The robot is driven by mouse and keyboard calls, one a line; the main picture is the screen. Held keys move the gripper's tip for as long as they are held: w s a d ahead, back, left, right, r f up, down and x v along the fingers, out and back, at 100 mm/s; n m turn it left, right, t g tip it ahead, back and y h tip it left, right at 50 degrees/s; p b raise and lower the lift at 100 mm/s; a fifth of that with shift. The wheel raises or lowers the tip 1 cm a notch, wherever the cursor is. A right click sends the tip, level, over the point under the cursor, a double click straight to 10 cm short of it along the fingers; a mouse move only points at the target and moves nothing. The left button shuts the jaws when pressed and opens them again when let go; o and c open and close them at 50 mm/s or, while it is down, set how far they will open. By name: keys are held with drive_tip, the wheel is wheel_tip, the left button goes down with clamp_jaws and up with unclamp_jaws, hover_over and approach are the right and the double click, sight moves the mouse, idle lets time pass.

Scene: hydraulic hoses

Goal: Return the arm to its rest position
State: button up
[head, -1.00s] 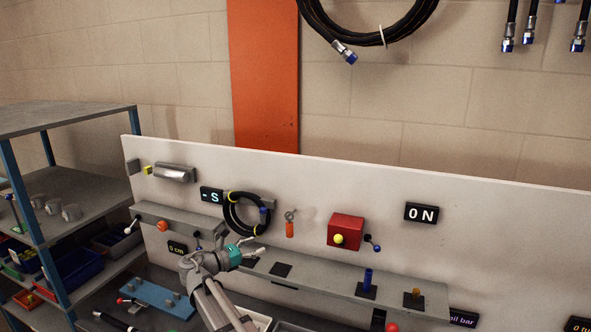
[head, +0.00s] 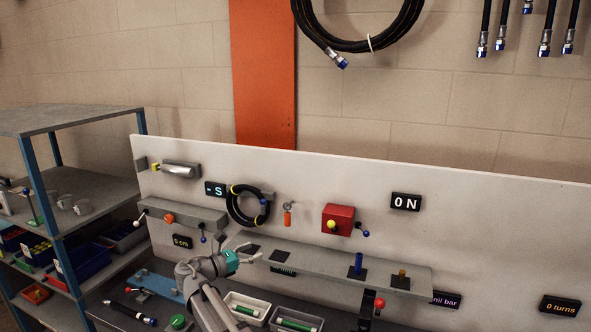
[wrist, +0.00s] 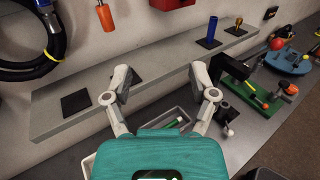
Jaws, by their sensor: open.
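My gripper (head: 251,249) is in front of the grey ledge of the white board, at lower centre in the head view. In the wrist view my gripper (wrist: 161,82) shows two fingers spread wide apart with nothing between them. It is open and empty. The grey ledge (wrist: 150,75) lies just beyond the fingertips. My arm reaches up to it from the bottom of the head view.
A coiled black hose (head: 248,205) hangs on the board (head: 300,180) near a red box (head: 338,219). Blue (head: 357,263) and brass (head: 402,275) fittings stand on the ledge. Bins (head: 246,306) sit below it. A shelf rack (head: 70,190) stands at left.

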drive_tip(key=s+d+f+m+g+y+b, duration=0.2)
drive_tip(key=s+d+f+m+g+y, duration=0.15)
drive_tip(key=d+f+m, duration=0.55)
drive_tip(key=s+d+f+m+g+y+b, duration=0.3)
drive_tip(key=d+f, duration=0.4)
drive_tip(key=d, duration=0.6)
drive_tip(key=s+d+f+m+g+y+b, duration=0.1)
drive_tip(key=s+d+f+m+g+y, duration=0.1)
drive_tip(key=s+d+f+m+y, duration=0.2)
drive_tip(key=s+d+f+m+g+y+b, duration=0.2)
drive_tip(key=s+d+f+m+y, duration=0.2)
drive_tip(key=s+m, duration=0.5)
wheel_tip(320, 180, down, 3)
drive_tip(key=shift+s+r+m, duration=0.1)
drive_tip(key=shift+s+m, duration=0.2)
drive_tip(key=shift+s, duration=0.9)
